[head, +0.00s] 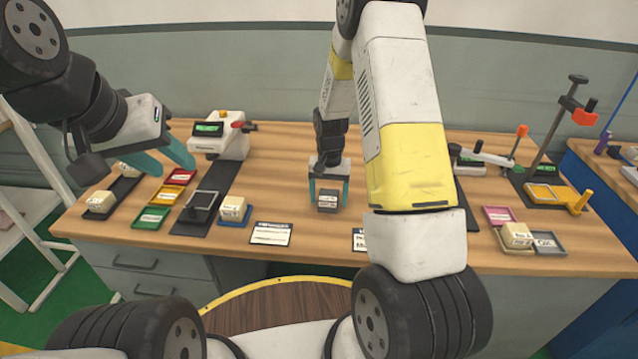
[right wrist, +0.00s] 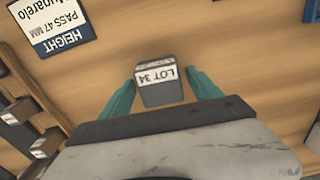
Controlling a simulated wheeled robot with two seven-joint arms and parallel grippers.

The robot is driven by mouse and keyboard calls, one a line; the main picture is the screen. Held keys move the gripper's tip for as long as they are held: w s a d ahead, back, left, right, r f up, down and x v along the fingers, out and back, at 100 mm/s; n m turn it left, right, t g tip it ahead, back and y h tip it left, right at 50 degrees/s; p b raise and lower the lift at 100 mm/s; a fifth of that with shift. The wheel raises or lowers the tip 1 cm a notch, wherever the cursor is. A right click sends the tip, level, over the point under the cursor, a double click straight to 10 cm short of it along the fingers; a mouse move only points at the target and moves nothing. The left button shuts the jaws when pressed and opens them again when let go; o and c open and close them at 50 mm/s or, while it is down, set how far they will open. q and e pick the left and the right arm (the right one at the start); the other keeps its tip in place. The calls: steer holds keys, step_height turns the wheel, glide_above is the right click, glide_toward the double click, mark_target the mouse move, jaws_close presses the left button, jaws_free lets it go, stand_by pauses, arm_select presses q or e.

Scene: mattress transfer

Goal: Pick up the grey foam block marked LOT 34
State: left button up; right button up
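The grey foam block (head: 327,203) is near the middle of the wooden table in the head view. In the right wrist view the block (right wrist: 161,93) shows a white label reading LOT 34. My right gripper (head: 328,196) points down over it, with one teal finger on each side. In the right wrist view the fingers of the right gripper (right wrist: 161,79) stand open around the block, with a small gap on each side. My left gripper (head: 174,167) is open and empty above the left part of the table.
Cream blocks and coloured trays, including a green tray (head: 151,217) and a blue tray (head: 235,222), lie at left. A white card (head: 270,234) lies near the front edge. A pink tray (head: 498,215) and a clamp stand (head: 553,130) are at right. Bare wood surrounds the grey block.

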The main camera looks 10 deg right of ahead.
steer(key=c, duration=1.2)
steer(key=shift+r, duration=0.1)
